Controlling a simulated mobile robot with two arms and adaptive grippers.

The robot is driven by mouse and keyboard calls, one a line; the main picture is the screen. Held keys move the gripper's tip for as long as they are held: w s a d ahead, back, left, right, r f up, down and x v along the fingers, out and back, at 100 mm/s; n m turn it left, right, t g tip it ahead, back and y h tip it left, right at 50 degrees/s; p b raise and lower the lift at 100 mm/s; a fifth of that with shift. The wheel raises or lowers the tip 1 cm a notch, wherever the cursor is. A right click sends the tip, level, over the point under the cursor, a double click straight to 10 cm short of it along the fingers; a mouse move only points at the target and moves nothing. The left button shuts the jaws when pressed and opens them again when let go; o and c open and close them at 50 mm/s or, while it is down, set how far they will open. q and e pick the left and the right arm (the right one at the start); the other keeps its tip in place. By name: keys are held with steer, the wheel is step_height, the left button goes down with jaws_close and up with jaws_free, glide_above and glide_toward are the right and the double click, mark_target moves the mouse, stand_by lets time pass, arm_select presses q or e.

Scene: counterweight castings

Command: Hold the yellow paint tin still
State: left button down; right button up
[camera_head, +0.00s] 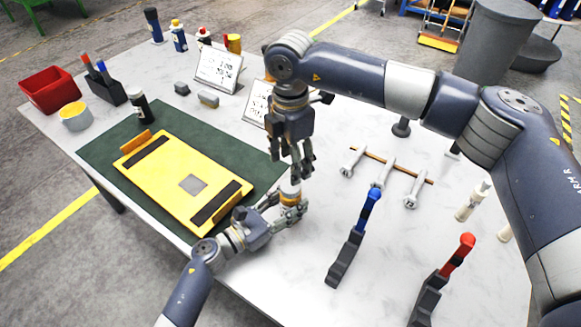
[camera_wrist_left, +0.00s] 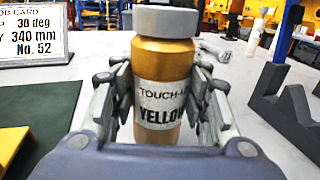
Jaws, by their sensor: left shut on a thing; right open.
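The yellow paint tin (camera_head: 291,199) stands upright on the white table, just off the right edge of the green mat. In the left wrist view the tin (camera_wrist_left: 162,68) is gold, with a grey cap and a label reading "TOUCH-UP YELLOW". My left gripper (camera_head: 294,207) is shut on it, with a finger on each side of its body. My right gripper (camera_head: 298,170) points down right above the tin's cap, open.
A yellow plate (camera_head: 160,170) lies on the green mat (camera_head: 100,150). A blue-tipped stand (camera_head: 352,240) and a red-tipped stand (camera_head: 440,280) are at the front right. Job cards (camera_head: 218,68) stand behind.

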mark_target(290, 185)
step_height(290, 185, down, 7)
steer(key=shift+f, duration=0.15)
stand_by(0.4)
